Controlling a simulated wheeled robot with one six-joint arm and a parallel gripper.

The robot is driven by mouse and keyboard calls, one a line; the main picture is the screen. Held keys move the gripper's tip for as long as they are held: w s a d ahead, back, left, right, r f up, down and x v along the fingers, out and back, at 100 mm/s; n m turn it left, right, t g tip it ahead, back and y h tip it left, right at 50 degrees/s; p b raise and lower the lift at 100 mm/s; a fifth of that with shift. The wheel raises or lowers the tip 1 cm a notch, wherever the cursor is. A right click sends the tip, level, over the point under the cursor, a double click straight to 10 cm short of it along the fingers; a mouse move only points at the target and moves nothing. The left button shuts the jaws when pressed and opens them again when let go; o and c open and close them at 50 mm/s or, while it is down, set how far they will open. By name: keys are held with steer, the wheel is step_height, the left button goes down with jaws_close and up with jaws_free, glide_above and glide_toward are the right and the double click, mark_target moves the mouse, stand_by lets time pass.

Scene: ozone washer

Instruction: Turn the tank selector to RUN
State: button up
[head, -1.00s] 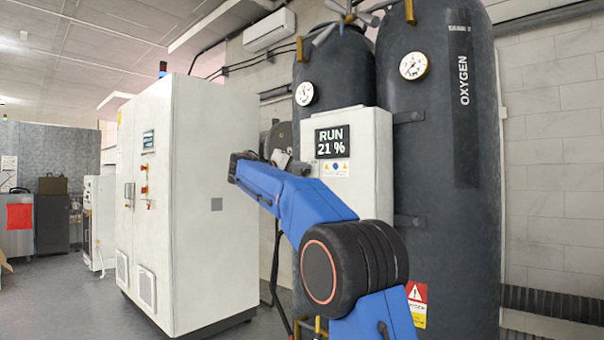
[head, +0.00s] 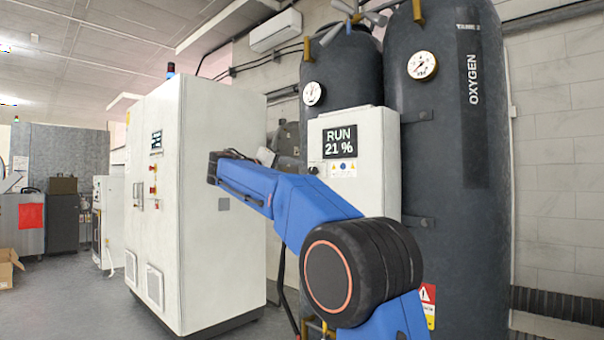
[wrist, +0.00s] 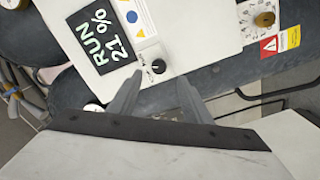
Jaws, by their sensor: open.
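The tank selector (wrist: 158,66) is a small black knob with a light mark, on a pale plate below the display in the wrist view. The display (wrist: 101,36) reads RUN 21 %; it also shows in the head view (head: 340,142) on the white control box (head: 385,158). My gripper (wrist: 160,78) is open, its two grey fingers pointing toward the box. The knob appears between and just beyond the fingertips, with no visible grip on it.
Two dark tanks stand behind the box; the right one (head: 450,200) is marked OXYGEN. A large white cabinet (head: 225,220) stands to the left. A brass-coloured dial (wrist: 265,19) and a red warning label (wrist: 269,46) show in the wrist view. Open floor lies at the far left.

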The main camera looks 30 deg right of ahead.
steer(key=v, duration=0.8)
steer(key=shift+a, duration=0.3)
steer(key=shift+s, duration=0.15)
